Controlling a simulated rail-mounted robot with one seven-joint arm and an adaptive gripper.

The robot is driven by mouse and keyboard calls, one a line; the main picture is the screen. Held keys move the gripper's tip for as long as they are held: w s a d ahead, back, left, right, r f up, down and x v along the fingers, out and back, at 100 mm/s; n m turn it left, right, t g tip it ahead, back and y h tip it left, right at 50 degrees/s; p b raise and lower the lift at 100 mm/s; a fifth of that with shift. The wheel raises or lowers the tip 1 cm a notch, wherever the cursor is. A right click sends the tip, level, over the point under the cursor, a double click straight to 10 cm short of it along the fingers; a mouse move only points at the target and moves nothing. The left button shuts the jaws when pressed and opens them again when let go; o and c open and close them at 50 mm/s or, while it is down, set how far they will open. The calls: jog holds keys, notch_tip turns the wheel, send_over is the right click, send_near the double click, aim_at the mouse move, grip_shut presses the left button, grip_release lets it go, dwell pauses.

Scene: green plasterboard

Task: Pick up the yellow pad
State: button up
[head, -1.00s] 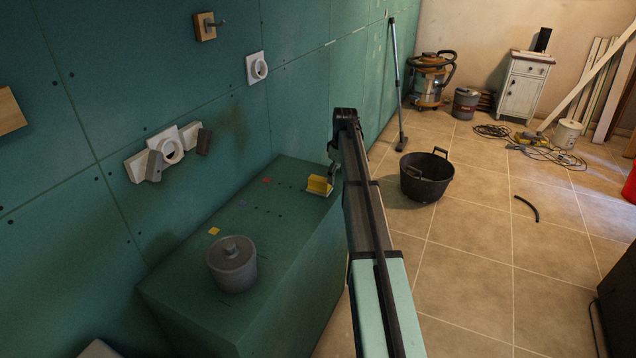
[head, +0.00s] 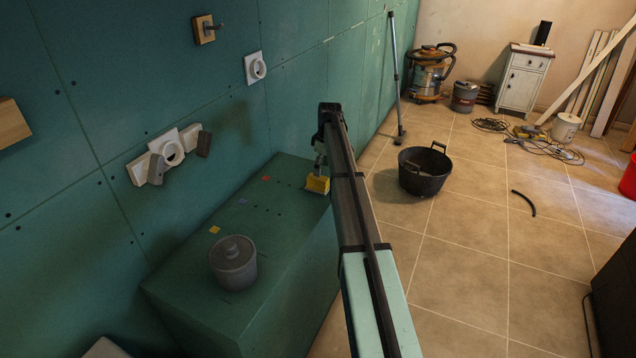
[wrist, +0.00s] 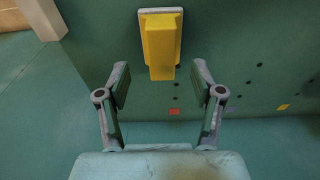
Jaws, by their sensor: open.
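The yellow pad (head: 318,184) is a yellow block with a pale base. It sits near the far right edge of the green plasterboard box top (head: 270,215). In the wrist view the yellow pad (wrist: 161,46) is at the top centre, with its near end close to the gap between the fingertips. My gripper (wrist: 160,80) is open and empty, one finger to each side of the pad's line. In the head view my gripper (head: 320,163) is just above the pad, partly hidden by my arm.
The green wall with white fittings (head: 171,150) rises to the left. A black bucket (head: 424,172) stands on the floor to the right.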

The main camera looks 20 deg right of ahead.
aim_at(318, 179)
jog(key=shift+w+a+f+p, duration=0.2)
jog(key=shift+f+p, duration=0.15)
jog(key=shift+f, duration=0.7)
jog(key=shift+w+a+f+p, duration=0.15)
jog(key=shift+f+p, duration=0.25)
jog(key=shift+f, duration=0.6)
jog(key=shift+w+a+f+p, duration=0.2)
jog(key=shift+f+p, duration=0.15)
jog(key=shift+f, duration=0.7)
grip_shut()
